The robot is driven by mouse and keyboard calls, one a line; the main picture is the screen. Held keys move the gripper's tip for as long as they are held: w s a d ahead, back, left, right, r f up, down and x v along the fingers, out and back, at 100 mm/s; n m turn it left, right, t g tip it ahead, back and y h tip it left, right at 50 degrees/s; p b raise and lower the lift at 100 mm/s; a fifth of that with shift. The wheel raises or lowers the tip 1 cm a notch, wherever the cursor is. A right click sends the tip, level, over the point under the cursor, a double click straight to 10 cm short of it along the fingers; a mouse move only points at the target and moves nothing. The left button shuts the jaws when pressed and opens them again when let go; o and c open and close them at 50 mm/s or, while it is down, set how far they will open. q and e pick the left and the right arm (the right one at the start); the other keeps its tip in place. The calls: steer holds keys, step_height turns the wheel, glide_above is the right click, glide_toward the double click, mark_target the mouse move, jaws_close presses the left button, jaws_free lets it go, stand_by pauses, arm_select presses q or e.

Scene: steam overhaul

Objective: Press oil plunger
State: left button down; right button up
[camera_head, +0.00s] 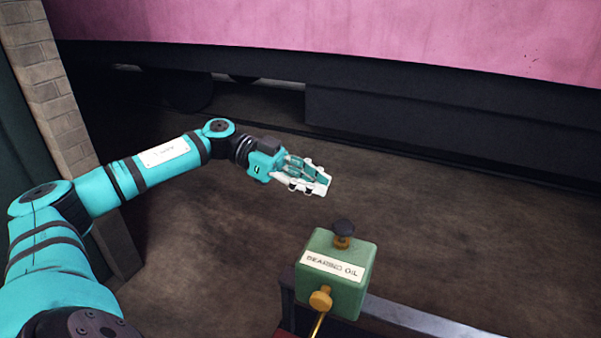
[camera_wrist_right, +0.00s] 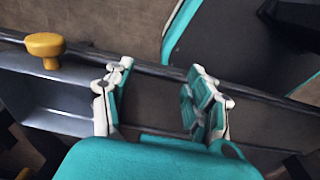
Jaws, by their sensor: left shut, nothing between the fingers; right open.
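A green oil box (camera_head: 328,285) with a white label reading "BEARING OIL" stands at the lower middle of the head view.
A grey metal rail (camera_head: 420,318) runs right from the oil box. In the right wrist view a yellow knob (camera_wrist_right: 45,45) stands on a metal ledge left of the fingers. A pink and black vehicle body (camera_head: 400,35) spans the back. The brown floor (camera_head: 470,220) between is clear.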

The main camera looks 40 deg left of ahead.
mark_target(338, 225)
arm_select(q)
steer(key=x, duration=0.2)
steer(key=p+x, duration=0.1)
steer(key=x, duration=0.1)
steer(key=shift+d+r, duration=0.1)
steer(key=shift+r, duration=0.15)
step_height(338, 225, down, 4)
steer(key=shift+d+r+p, duration=0.2)
steer(key=shift+r+p, duration=0.05)
steer(key=shift+p, duration=0.3)
steer(key=shift+a+f, duration=0.1)
steer(key=shift+f, duration=0.5)
steer(key=shift+f, duration=1.4)
